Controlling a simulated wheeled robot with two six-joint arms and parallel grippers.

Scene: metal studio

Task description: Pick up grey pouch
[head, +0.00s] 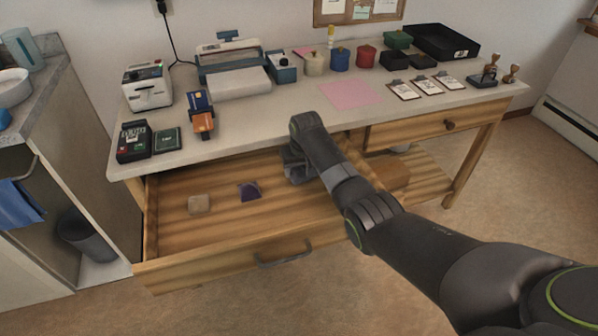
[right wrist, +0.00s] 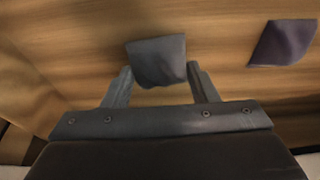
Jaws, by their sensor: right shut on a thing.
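The grey pouch (right wrist: 157,58) is between the two fingers of my right gripper (right wrist: 160,72) in the right wrist view. The fingers are shut on it, one at each side. In the head view my right gripper (head: 297,170) points down inside the open wooden drawer (head: 222,231), and the pouch cannot be told apart from the gripper there. Wood grain shows behind the pouch; whether it touches the drawer floor I cannot tell. My left gripper is not in view.
A purple pouch (head: 249,190) and a beige pouch (head: 199,204) lie in the drawer to the left of my gripper. The desktop (head: 290,116) above holds a printer, jars, stamps and clipboards. A drawer handle (head: 284,255) sticks out in front.

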